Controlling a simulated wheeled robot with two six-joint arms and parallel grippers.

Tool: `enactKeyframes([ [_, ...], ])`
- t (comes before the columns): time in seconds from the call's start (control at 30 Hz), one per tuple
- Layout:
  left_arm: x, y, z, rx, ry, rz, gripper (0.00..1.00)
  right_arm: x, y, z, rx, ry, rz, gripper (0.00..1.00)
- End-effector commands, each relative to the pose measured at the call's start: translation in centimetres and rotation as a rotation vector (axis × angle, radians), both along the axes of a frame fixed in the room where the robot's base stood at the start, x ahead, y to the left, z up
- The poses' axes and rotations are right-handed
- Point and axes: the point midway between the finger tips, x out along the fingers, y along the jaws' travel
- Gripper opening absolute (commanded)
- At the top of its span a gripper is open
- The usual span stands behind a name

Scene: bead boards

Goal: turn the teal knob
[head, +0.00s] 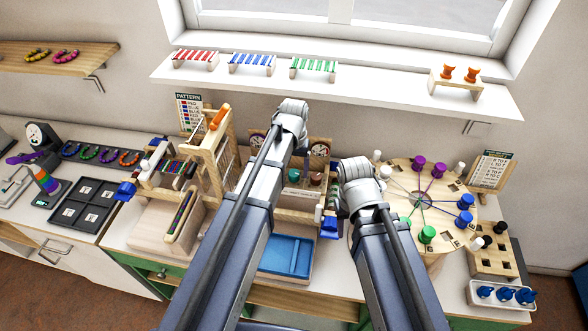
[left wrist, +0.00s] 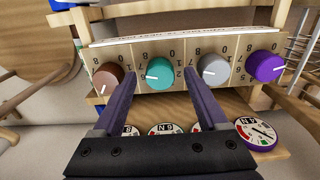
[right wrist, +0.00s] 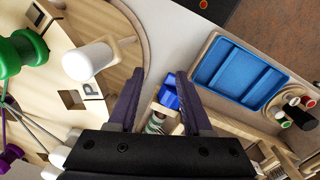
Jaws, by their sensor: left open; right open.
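The teal knob (left wrist: 160,73) sits on a pale wooden panel (left wrist: 128,52) between a brown knob (left wrist: 107,80) and a grey knob (left wrist: 213,69). Its white mark points left in the left wrist view, where the panel's numbers appear upside down. My left gripper (left wrist: 158,84) is open, with one finger to each side of the teal knob; I cannot tell whether they touch it. My left arm covers part of the panel in the head view. My right gripper (right wrist: 156,84) is open and empty, beside the round wooden board (right wrist: 118,50).
A purple knob (left wrist: 265,67) ends the row. Round dials, one of them purple-rimmed (left wrist: 256,133), lie near the panel. A blue tray (head: 286,254) stands in front. The round board (head: 408,178) with coloured spools is at the right. A wooden bead frame (head: 222,160) stands left.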

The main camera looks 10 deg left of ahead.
Motion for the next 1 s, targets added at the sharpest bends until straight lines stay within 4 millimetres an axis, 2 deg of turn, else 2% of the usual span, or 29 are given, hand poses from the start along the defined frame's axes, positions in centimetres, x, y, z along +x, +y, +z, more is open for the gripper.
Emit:
enactKeyframes([
  [0.03,0.0,0.0,1.0,0.000,0.000,0.000,0.76,0.0,0.0,1.0,0.000,0.000,-0.001,0.50],
  [0.3,0.0,0.0,4.6,0.000,0.000,0.000,0.76,0.0,0.0,4.6,0.001,0.000,-0.007,0.50],
  [0.5,0.0,0.0,6.6,0.000,0.000,0.000,0.76,0.0,0.0,6.6,0.002,-0.001,-0.012,0.50],
  [1.0,0.0,0.0,6.7,0.000,0.000,0.000,0.76,0.0,0.0,6.7,0.003,0.000,-0.013,0.50],
])
